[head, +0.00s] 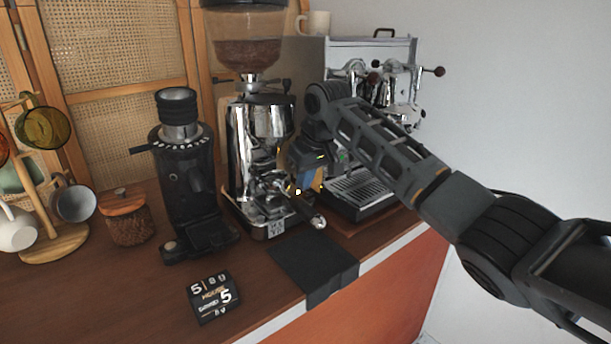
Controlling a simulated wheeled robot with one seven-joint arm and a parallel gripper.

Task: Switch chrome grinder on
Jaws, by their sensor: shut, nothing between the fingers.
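The chrome grinder (238,147) stands upright in the middle of the counter, with a clear hopper of coffee beans (248,50) on top. A portafilter with a dark handle and rounded end (318,221) sits at its lower front. My gripper (297,190) is at the right front side of the grinder, low near the portafilter. Its fingers are small here and partly hidden by the wrist; it appears empty. Contact with the grinder cannot be told. The grinder's switch cannot be made out and my gripper covers part of that side.
A black grinder (187,190) stands to the left, a chrome espresso machine (358,190) to the right behind my arm. A black mat (312,268) hangs over the counter's front edge.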

